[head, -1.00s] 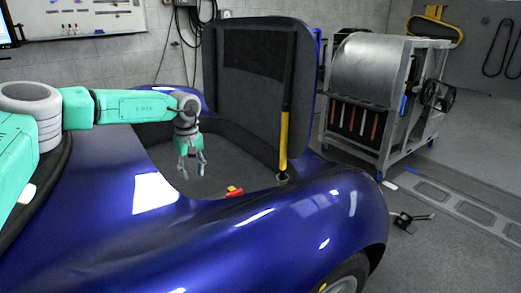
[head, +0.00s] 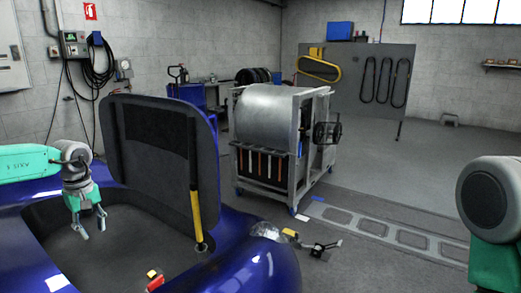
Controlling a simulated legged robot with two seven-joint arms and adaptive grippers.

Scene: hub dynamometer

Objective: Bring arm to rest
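My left gripper (head: 92,232) hangs fingers-down over the open, dark-lined compartment (head: 100,260) of the blue car (head: 245,265). Its two fingers are apart with nothing between them. My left arm comes in level from the left edge. Part of my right arm (head: 490,225) shows at the right edge; its gripper is out of view. The raised lid (head: 155,150) stands behind the compartment with a black and yellow strut (head: 196,215) at its right side. A small red and yellow object (head: 154,282) lies low in the compartment, partly cut off by the bottom edge.
A wheeled metal drum machine (head: 270,135) stands beyond the car. A small black device (head: 320,249) and a yellow item (head: 289,233) lie on the floor near the car. A grated floor channel (head: 370,232) runs to the right. The floor at back right is clear.

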